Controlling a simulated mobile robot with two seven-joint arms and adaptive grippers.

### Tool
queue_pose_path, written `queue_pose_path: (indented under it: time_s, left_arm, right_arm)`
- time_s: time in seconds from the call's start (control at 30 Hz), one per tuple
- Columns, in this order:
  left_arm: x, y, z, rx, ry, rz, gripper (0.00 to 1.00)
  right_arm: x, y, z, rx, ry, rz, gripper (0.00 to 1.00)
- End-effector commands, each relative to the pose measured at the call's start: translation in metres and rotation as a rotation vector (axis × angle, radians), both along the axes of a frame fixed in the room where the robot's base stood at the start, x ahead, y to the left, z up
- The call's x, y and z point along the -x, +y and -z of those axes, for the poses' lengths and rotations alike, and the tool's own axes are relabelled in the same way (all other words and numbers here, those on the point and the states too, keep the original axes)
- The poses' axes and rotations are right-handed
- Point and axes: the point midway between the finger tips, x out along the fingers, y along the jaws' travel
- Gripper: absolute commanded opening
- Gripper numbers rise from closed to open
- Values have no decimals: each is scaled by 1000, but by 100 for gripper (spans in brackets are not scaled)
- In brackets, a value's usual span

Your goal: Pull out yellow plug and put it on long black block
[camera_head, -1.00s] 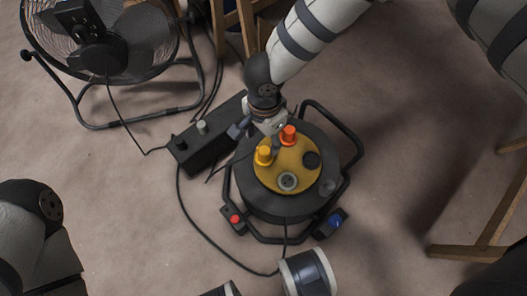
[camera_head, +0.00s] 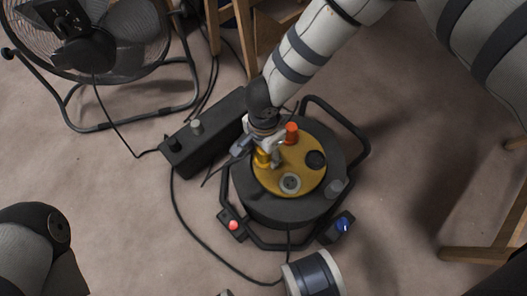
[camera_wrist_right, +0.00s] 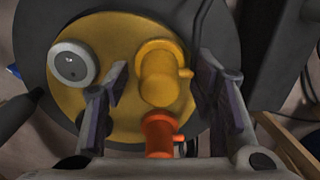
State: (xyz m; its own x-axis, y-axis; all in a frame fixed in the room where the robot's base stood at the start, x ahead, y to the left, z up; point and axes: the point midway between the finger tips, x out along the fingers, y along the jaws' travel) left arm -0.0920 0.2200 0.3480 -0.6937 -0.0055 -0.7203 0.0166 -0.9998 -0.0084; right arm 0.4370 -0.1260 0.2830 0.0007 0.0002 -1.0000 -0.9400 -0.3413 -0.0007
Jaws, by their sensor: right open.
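The yellow plug (camera_head: 262,161) stands on the round yellow top (camera_head: 309,180) of a black drum-like unit and is partly hidden by my right gripper in the head view. My right gripper (camera_head: 264,150) is open around it. In the right wrist view, the yellow plug (camera_wrist_right: 160,75) sits between the two open fingers (camera_wrist_right: 158,85), with a gap on each side. The long black block (camera_head: 210,139) lies on the floor left of the unit, with a grey plug (camera_head: 196,126) and a black plug (camera_head: 173,144) on it. My left gripper is not in view.
An orange plug (camera_head: 291,133) stands close beside the yellow one. Black tube rails surround the unit. A fan (camera_head: 88,45) stands upper left, and cables cross the floor.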

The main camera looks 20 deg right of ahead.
Motion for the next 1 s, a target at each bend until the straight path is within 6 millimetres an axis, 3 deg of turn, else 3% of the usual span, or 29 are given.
queue_pose_path:
  time_s: [0.8,1.0]
  left_arm:
    - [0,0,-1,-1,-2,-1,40]
    - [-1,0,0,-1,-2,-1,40]
  right_arm:
    - [0,0,0,0,1,0,52]
    - [0,0,0,0,1,0,6]
